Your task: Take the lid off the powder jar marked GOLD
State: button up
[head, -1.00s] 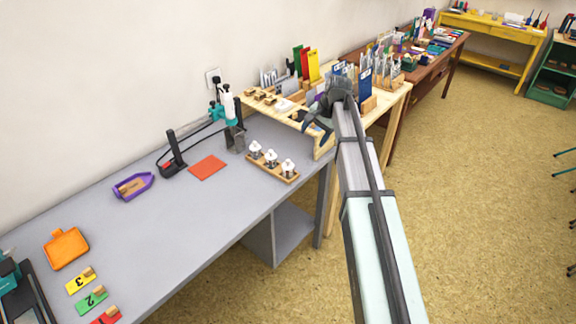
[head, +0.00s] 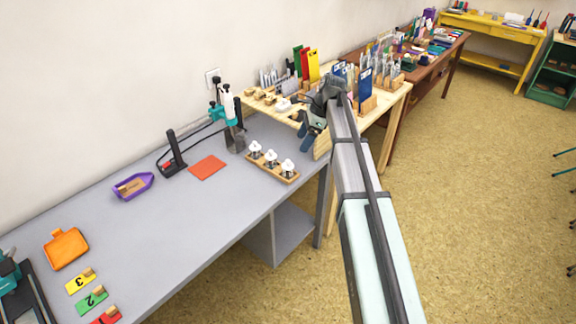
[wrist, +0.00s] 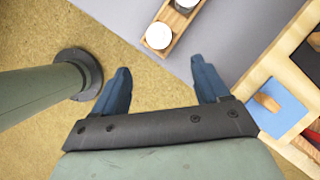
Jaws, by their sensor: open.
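Three small jars with white lids stand in a row in a wooden rack (head: 272,174) on the grey bench: a left jar (head: 255,150), a middle jar (head: 271,158) and a right jar (head: 288,169). Any markings are too small to read, so I cannot tell which is GOLD. My gripper (head: 305,140) is open, with blue fingers, to the right of and above the rack, near the bench's end. In the wrist view the open, empty fingers (wrist: 160,66) frame floor and the bench edge. One white lid (wrist: 158,36) lies just beyond them, another is partly cut off.
A heat tool on a stand (head: 230,110), a red pad (head: 207,167) and a purple tray (head: 133,186) are left of the jars.

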aim_at(288, 163)
jog(key=shift+a+x, duration=0.2)
jog(key=shift+x, duration=2.35)
jog(key=shift+a+x, duration=0.2)
jog(key=shift+x, duration=2.4)
jog(key=shift+r, duration=0.2)
jog(key=c, duration=1.1)
